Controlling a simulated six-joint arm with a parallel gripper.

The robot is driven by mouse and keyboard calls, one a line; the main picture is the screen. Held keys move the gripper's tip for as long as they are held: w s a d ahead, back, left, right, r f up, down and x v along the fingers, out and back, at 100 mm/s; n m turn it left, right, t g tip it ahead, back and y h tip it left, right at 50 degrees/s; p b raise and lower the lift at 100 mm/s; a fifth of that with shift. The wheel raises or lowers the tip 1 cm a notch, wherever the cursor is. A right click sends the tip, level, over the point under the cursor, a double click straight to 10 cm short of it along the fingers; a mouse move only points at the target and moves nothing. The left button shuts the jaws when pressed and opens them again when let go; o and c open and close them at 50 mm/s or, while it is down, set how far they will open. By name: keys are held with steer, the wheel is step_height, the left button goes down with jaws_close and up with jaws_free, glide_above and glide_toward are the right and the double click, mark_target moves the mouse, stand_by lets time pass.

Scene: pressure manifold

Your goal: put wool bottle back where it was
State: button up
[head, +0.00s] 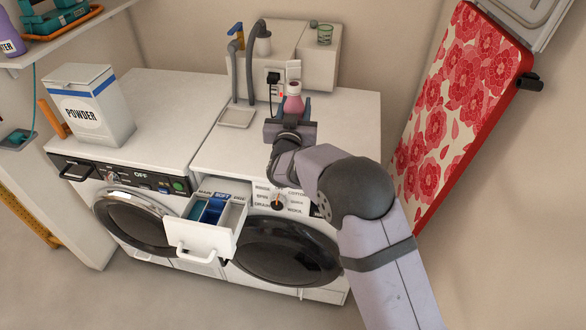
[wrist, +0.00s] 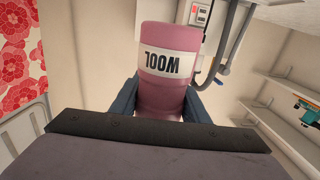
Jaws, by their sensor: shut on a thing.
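The wool bottle is pink, with a white band reading WOOL that shows upside down in the wrist view (wrist: 167,65). In the head view the pink bottle (head: 293,104) is at the back of the right machine's top, in front of the wall box. My gripper (head: 290,116) is shut on it, with the dark blue fingers on either side, as the wrist view also shows (wrist: 165,103). The gripper hides the bottle's lower part in the head view, so I cannot tell whether it touches the machine top.
The right machine's detergent drawer (head: 207,237) is pulled open. Grey hoses (head: 235,75) and a small tray (head: 237,117) are left of the bottle. A wall box (head: 319,62) carries a green glass (head: 324,34). A powder box (head: 95,108) stands on the left machine. A floral ironing board (head: 455,95) leans at right.

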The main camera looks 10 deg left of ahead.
steer(key=shift+s+a+f+y, duration=0.15)
steer(key=shift+s+f, duration=0.15)
steer(key=shift+f, duration=0.15)
steer(key=shift+s+d+f+y, duration=0.15)
steer(key=shift+s+f, duration=0.1)
steer(key=shift+f, duration=0.2)
steer(key=shift+a+f+p, duration=0.1)
steer(key=shift+f+p, duration=0.55)
steer(key=shift+f, duration=2.2)
steer(key=shift+f, duration=0.1)
steer(key=shift+f+p, duration=0.5)
steer(key=shift+f, duration=1.5)
steer(key=shift+f, duration=0.2)
steer(key=o, duration=1.2)
steer(key=shift+o, duration=0.2)
steer(key=shift+r, duration=0.2)
